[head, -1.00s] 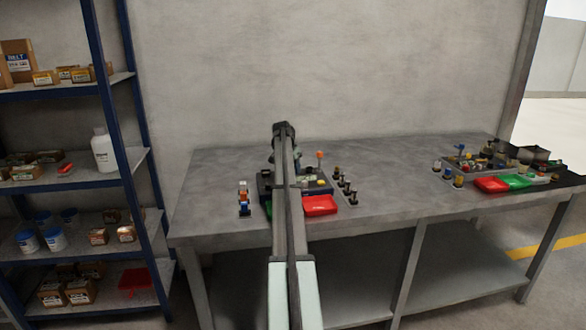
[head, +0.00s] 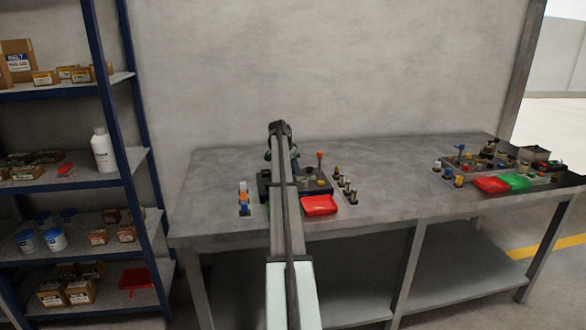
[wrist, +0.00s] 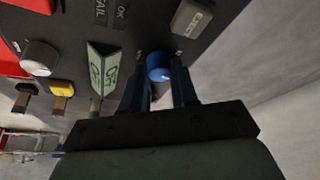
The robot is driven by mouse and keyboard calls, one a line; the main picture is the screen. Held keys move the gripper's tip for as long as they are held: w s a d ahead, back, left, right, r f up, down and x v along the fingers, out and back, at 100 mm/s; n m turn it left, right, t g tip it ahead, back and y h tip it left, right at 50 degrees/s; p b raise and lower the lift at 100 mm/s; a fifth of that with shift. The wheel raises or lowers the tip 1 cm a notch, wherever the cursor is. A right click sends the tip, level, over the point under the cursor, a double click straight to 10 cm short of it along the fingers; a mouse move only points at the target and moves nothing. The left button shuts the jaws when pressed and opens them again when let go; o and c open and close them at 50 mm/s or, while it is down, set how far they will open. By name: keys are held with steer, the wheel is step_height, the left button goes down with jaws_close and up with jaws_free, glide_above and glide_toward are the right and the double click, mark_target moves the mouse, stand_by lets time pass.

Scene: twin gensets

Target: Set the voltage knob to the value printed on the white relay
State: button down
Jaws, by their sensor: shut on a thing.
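In the wrist view my gripper (wrist: 162,85) has its two dark blue fingers on either side of a round blue knob (wrist: 159,66), shut on it. The knob sits on a dark panel (wrist: 140,25). I cannot tell from any label whether this is the voltage knob. A pale grey-white block (wrist: 192,17) with small print, perhaps the white relay, lies just above and right of the knob; its print is too blurred to read. In the head view my arm covers part of the left dark unit (head: 318,187), and the knob cannot be made out.
A red tray (head: 319,205) lies at the bench front. A second group of parts stands farther right.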

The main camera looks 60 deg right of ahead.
steer(key=m+g, duration=0.1)
steer(key=m, duration=0.2)
steer(key=m+g+y, duration=0.1)
steer(key=m, duration=0.2)
steer(key=shift+w+d, duration=0.1)
steer(key=shift+w, duration=0.1)
steer(key=shift+m, duration=0.3)
steer(key=c, duration=0.9)
jaws_free()
steer(key=shift+r, duration=0.1)
steer(key=v, duration=1.3)
steer(key=shift+w+r, duration=0.2)
steer(key=shift+r, duration=0.15)
steer(key=shift+w+f, duration=0.1)
